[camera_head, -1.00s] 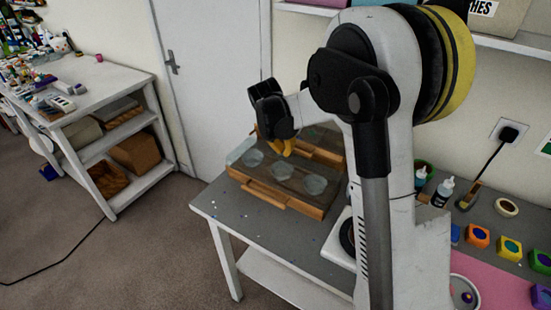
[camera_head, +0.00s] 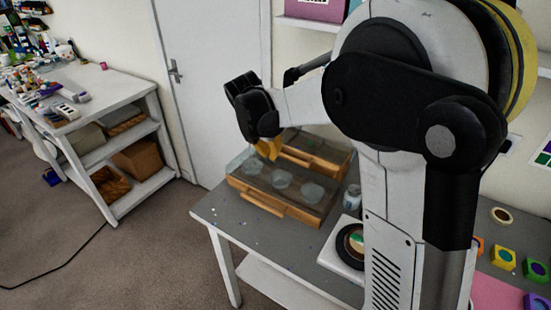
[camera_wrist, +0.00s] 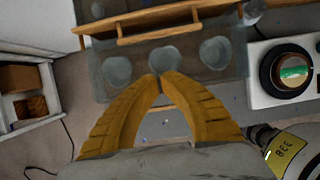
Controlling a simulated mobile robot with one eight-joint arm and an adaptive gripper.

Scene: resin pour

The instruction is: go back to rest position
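My gripper (camera_head: 268,148) hangs over the back left part of the wooden-framed tray box on the grey table. In the wrist view my gripper's two yellow fingers (camera_wrist: 160,77) come together at the tips, with nothing seen between them. The tray box (camera_head: 275,207) has a dark top with several round clear discs, and one disc (camera_wrist: 164,60) shows just beyond the fingertips in the wrist view. The fingers appear above the box and apart from it. My arm covers much of the table's right side.
A white scale-like device (camera_head: 340,256) with a dark round top stands right of the box, near a small clear jar (camera_head: 352,197). Colored blocks (camera_head: 503,258) and a tape roll (camera_head: 501,215) lie farther right. A cluttered white workbench (camera_head: 110,92) stands left. The floor between is mostly clear.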

